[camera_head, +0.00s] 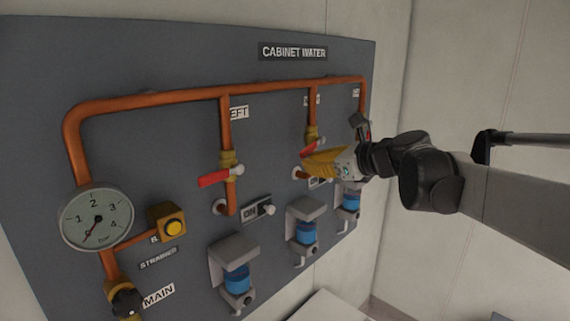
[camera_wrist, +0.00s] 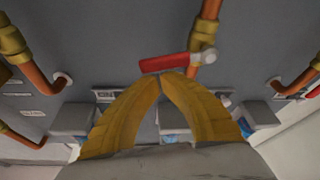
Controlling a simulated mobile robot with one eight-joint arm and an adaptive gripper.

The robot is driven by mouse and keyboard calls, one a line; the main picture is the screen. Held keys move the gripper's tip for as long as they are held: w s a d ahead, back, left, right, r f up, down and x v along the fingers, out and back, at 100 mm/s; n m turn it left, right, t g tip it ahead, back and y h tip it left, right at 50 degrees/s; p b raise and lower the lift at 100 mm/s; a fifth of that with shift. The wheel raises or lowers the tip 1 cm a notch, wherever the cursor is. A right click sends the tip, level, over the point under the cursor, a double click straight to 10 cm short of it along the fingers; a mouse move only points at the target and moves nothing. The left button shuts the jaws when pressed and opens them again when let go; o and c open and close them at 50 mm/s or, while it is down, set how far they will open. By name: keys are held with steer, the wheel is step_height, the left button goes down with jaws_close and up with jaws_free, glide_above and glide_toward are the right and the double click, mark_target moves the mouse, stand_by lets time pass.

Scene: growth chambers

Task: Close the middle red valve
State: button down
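The middle valve has a red lever handle and a brass body on the middle orange drop pipe. In the head view its red handle (camera_head: 309,149) is partly hidden behind my gripper (camera_head: 306,164). In the wrist view the red handle (camera_wrist: 165,63) points left from its pale pivot, across the pipe and slightly tilted. My gripper (camera_wrist: 162,74) has yellow fingers with tips together, just below the handle's lower edge. Nothing shows between the fingers. I cannot tell whether the tips touch the handle.
The left valve's red handle (camera_head: 214,179) lies across its pipe. The right valve (camera_head: 361,128) is partly hidden near my arm.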

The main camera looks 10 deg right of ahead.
mark_target(308, 149)
steer(key=shift+s+a+r+m, duration=0.15)
steer(key=shift+a+r+m, duration=0.05)
steer(key=shift+r, duration=0.2)
steer(key=shift+s+a+r+m, duration=0.1)
steer(key=shift+a+r+m, duration=0.1)
steer(key=shift+r, duration=0.25)
